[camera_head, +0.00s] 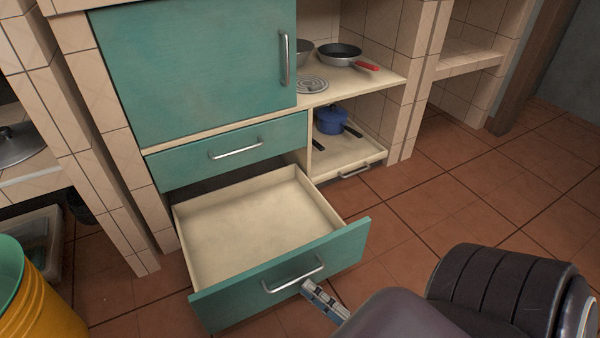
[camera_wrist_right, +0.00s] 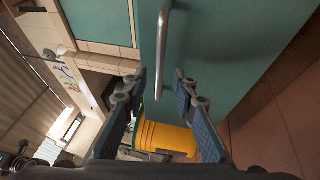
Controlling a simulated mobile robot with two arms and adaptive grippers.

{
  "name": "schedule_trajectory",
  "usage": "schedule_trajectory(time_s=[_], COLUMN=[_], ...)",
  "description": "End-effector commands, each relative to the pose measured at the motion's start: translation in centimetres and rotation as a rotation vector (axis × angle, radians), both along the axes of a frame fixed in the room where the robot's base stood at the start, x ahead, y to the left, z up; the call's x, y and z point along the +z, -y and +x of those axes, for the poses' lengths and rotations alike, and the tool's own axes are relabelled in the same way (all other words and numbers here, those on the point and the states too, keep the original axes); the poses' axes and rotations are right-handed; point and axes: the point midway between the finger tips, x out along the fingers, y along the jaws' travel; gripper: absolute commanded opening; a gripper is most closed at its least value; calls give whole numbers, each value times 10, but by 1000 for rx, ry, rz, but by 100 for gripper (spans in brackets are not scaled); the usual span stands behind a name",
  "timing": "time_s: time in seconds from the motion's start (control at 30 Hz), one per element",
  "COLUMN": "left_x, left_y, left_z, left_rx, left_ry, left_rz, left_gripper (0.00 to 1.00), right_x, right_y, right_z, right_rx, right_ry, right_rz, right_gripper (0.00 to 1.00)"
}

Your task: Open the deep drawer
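The deep drawer (camera_head: 355,250) has a teal front and a cream inside, and it stands pulled far out of the lower cabinet. Its inside is empty. Its silver bar handle (camera_head: 292,281) also shows in the right wrist view (camera_wrist_right: 163,40). My left gripper is not in view.
A shallow teal drawer (camera_head: 235,150) above is shut, as is the teal door (camera_head: 200,65). A yellow bucket (camera_head: 35,300) stands at the lower left. A pan (camera_head: 340,54) and a blue pot (camera_head: 331,120) sit on shelves. Tiled floor (camera_head: 480,200) is clear at right.

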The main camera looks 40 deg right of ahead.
Motion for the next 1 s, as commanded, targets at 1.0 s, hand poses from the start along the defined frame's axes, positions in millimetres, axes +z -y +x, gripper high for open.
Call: schedule_trajectory(time_s=[1.0], left_x=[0], left_y=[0], left_z=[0], left_rx=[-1], left_ry=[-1], left_rz=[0], left_gripper=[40], right_x=[-13], right_y=[11], right_z=[-68], right_rx=[1], right_ry=[0], right_rz=[1], right_gripper=[26])
